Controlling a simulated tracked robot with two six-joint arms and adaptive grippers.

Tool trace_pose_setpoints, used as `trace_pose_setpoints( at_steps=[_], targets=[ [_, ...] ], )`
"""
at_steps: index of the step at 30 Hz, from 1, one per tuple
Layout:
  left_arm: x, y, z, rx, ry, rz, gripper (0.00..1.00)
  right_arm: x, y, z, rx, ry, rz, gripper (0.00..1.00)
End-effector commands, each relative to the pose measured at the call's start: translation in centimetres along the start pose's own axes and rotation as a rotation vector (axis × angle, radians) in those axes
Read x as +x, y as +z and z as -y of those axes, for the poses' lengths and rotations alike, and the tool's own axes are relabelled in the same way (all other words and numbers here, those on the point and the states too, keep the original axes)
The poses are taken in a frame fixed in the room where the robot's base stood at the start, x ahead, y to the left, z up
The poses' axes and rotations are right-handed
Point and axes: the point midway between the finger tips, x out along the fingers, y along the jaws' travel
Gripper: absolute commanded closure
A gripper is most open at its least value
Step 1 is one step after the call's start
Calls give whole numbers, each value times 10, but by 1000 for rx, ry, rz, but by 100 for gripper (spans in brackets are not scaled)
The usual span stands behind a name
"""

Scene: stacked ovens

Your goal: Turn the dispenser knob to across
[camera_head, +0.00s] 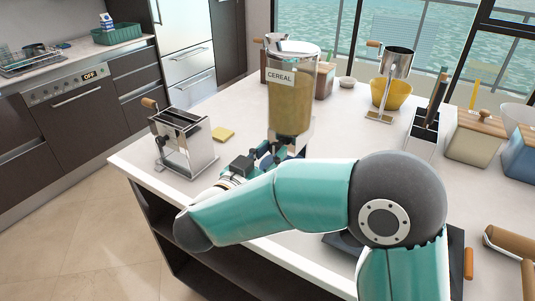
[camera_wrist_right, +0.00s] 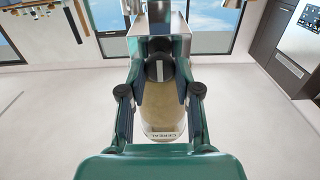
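The cereal dispenser (camera_head: 290,100) stands on the white counter, a clear container of tan cereal with a "CEREAL" label. It also shows in the right wrist view (camera_wrist_right: 163,108), upside down. Its dark round knob (camera_wrist_right: 159,71) sits between the fingers of my right gripper (camera_wrist_right: 161,75). The fingers are drawn in on both sides of the knob and appear to touch it. In the head view my right gripper (camera_head: 258,161) is at the dispenser's lower front, and the knob is hidden there. My left gripper is out of view.
Canisters (camera_head: 477,137) line the right side. My right arm covers the counter's front.

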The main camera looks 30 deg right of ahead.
Motion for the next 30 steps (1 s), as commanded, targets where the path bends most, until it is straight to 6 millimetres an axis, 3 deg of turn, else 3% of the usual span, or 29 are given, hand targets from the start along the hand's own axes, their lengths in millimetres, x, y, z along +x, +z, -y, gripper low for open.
trace_pose_setpoints(
  at_steps=[1,3,4,17,30],
  targets=[
    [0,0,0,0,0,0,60,0,0,-1,-1,3,1,91],
    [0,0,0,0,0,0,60,0,0,-1,-1,4,1,100],
    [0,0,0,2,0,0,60,-7,0,3,-1,1,0,100],
    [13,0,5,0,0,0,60,2,2,-3,97,9,-1,100],
    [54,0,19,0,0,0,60,4,4,-6,461,14,-6,100]
  ],
)
